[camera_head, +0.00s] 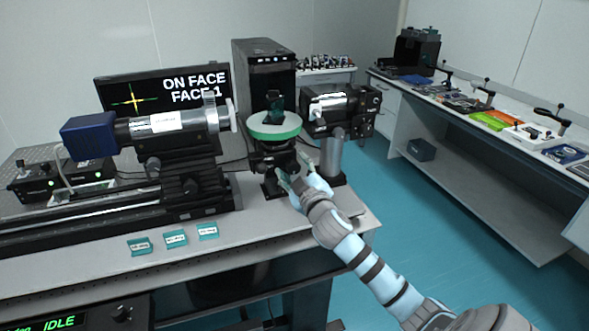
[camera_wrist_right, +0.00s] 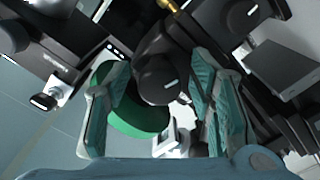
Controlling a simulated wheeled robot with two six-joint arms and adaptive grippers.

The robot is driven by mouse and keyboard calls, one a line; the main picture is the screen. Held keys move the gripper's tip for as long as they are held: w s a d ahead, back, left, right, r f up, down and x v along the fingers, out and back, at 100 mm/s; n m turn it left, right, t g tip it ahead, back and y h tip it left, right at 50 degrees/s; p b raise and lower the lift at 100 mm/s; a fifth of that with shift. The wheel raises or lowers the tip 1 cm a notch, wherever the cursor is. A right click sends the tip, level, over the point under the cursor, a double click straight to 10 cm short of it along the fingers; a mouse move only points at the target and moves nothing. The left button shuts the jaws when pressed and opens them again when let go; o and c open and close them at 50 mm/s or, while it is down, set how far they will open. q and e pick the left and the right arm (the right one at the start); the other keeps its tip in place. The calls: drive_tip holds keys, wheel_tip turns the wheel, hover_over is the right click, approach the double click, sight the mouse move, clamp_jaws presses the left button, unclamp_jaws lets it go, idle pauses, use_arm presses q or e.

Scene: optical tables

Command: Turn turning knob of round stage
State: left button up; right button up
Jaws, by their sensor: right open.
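The round stage (camera_head: 273,133) is a pale disc with a green rim on a black mount, and a small dark teal piece stands on it. Its green rim also shows in the right wrist view (camera_wrist_right: 135,122). A black round turning knob (camera_wrist_right: 158,80) with a white mark lies between the fingers in that view. My right gripper (camera_head: 294,169) is at the front right of the mount, below the disc. Its teal fingers (camera_wrist_right: 158,92) are open, one on each side of the knob; contact cannot be told. The knob is hard to make out in the head view. My left gripper is not in view.
A long tube instrument (camera_head: 165,122) stands left of the stage and a black device on a grey post (camera_head: 332,150) stands close on its right. A monitor (camera_head: 180,88) reads "ON FACE FACE 1". Small teal labelled blocks (camera_head: 176,238) lie at the table's front.

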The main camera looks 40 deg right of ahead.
drive_tip(key=v, duration=1.2)
